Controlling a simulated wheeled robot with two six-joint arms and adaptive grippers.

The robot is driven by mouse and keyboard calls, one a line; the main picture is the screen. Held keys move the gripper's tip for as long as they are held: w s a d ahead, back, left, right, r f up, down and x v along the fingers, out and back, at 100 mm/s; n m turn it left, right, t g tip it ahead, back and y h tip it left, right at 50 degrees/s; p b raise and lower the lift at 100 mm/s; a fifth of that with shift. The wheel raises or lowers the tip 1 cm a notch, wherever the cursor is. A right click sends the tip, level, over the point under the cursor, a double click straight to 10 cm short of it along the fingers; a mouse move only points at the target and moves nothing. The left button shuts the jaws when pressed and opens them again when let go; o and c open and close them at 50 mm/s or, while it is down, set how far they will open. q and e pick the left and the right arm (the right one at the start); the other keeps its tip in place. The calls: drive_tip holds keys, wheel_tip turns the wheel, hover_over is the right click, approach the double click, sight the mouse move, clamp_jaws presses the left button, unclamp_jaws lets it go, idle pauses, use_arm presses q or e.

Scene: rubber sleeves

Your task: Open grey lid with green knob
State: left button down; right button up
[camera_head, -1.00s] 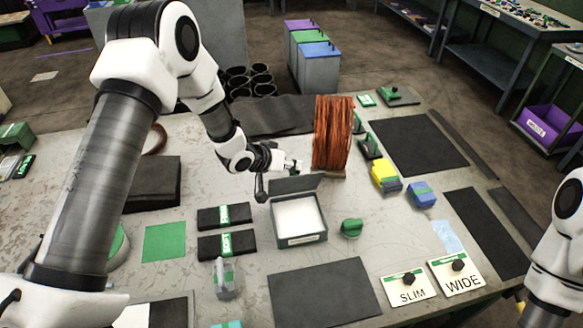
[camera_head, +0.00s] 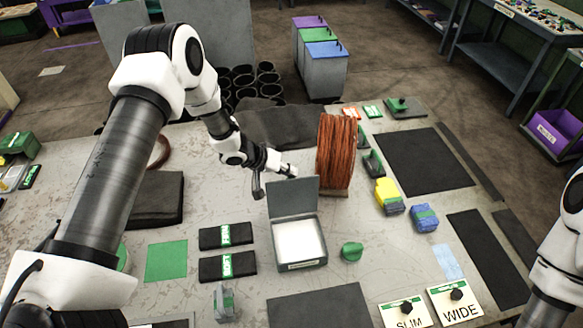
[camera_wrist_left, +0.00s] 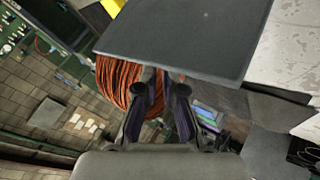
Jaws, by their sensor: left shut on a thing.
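The grey box (camera_head: 301,262) stands on the table with its white inside showing. Its grey lid (camera_head: 293,199) is raised at the back edge, with its flat inner face towards the head camera. No green knob shows on this face; the outer side is hidden. My left gripper (camera_head: 291,172) is just behind the lid's top edge, shut on the lid side. In the left wrist view the lid (camera_wrist_left: 185,38) is a grey plate across the fingers (camera_wrist_left: 163,85), whose tips are partly hidden. My right arm is at the right edge; its gripper is out of view.
A copper coil (camera_head: 335,152) stands close right of my left gripper. A loose green knob-like piece (camera_head: 351,252) lies right of the box. Two black cases (camera_head: 227,236) lie left of it. A dark mat (camera_head: 318,307) lies in front.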

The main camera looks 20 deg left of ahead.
use_arm(q)
drive_tip(key=shift+s+f+g, duration=0.3)
drive_tip(key=shift+s+f, duration=0.5)
drive_tip(key=shift+f, duration=0.15)
drive_tip(key=c, duration=0.9)
unclamp_jaws()
drive_tip(key=shift+a, duration=0.3)
drive_tip(key=shift+o, duration=0.2)
drive_tip(key=shift+w+a, duration=0.1)
drive_tip(key=shift+r, duration=0.15)
drive_tip(key=shift+w, duration=0.1)
drive_tip(key=v, duration=1.2)
drive_tip(key=shift+d, duration=0.25)
